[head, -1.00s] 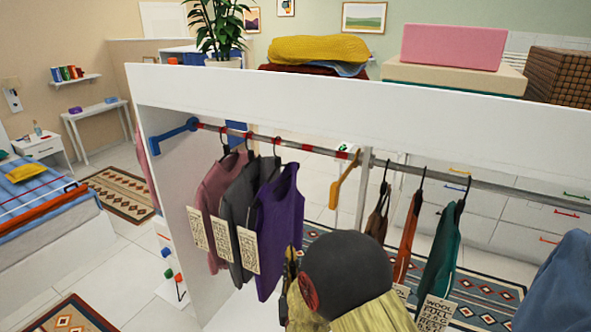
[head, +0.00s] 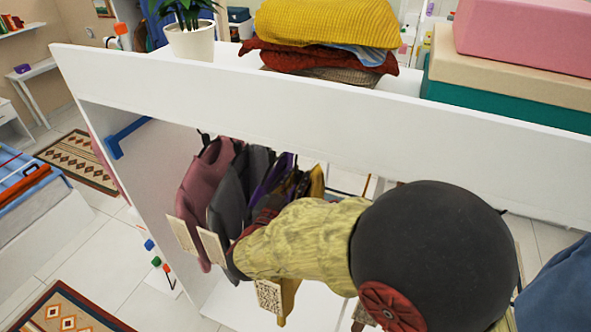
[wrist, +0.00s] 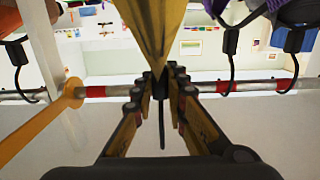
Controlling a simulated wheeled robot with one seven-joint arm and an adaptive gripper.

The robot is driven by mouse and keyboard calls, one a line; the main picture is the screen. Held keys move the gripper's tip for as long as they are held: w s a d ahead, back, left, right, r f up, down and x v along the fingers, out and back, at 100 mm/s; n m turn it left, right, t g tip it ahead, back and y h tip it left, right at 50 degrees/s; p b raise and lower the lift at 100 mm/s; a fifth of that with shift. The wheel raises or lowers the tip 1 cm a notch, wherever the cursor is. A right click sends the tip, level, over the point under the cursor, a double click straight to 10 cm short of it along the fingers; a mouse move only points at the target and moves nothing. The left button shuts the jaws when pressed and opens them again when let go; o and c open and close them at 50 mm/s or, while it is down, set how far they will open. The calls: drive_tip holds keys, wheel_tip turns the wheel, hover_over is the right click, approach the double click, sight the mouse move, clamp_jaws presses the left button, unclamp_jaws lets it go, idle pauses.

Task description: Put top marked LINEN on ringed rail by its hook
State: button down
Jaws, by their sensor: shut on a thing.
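My gripper (wrist: 160,85) is shut on the black hanger neck of a mustard top (wrist: 155,25), as the wrist view shows. Its dark hook (wrist: 162,130) sticks out beyond the fingers, in line with the gap between two red rings on the ringed rail (wrist: 260,86). Whether the hook touches the rail cannot be told. In the head view my arm hides the gripper; mustard cloth (head: 288,298) with a tag (head: 268,295) shows below it. The tag's word is too small to read.
Pink (head: 208,175) and grey (head: 228,195) tops hang left of my arm. A purple top (wrist: 283,10) hangs close by in the wrist view. A yellow-orange piece (wrist: 70,97) sits on the rail at the left there. The wardrobe's white top board (head: 270,85) is above.

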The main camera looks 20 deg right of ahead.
sight(310, 170)
idle(0.3)
drive_tip(key=shift+w+d, duration=0.5)
drive_tip(key=shift+r+x, duration=0.1)
drive_tip(key=shift+x, duration=1.7)
drive_tip(key=shift+r+x, duration=0.15)
drive_tip(key=shift+x, duration=1.7)
drive_tip(key=shift+f, duration=0.15)
drive_tip(key=shift+f+b, duration=1.15)
drive_tip(key=shift+f, duration=0.2)
drive_tip(key=shift+f, duration=0.5)
drive_tip(key=c, duration=1.7)
unclamp_jaws()
